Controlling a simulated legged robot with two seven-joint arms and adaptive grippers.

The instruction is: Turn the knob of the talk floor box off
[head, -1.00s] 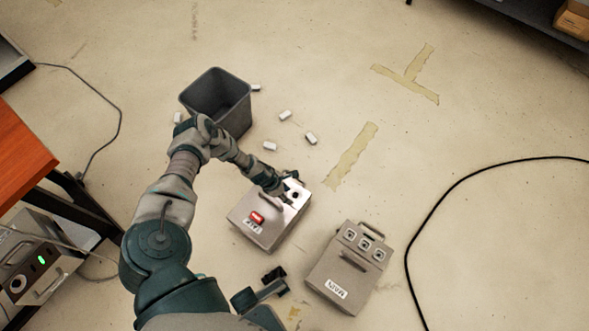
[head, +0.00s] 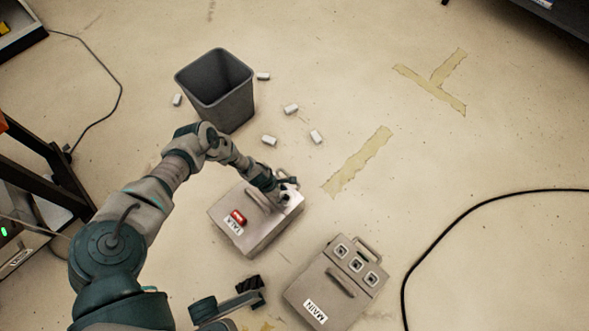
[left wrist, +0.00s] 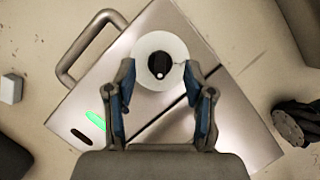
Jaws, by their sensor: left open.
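The talk floor box (head: 252,238) is a grey case on the floor with a handle, a red switch (head: 238,217) and a TALK label (head: 233,227). My left gripper (head: 287,187) is over the knob end of the box. In the left wrist view the left gripper (left wrist: 160,75) is open, fingertips at either side of the disc; contact cannot be told. In the head view the gripper largely hides the knob.
A black cable (head: 440,235) curves at the right. Open floor lies between the MAIN box and the cable.

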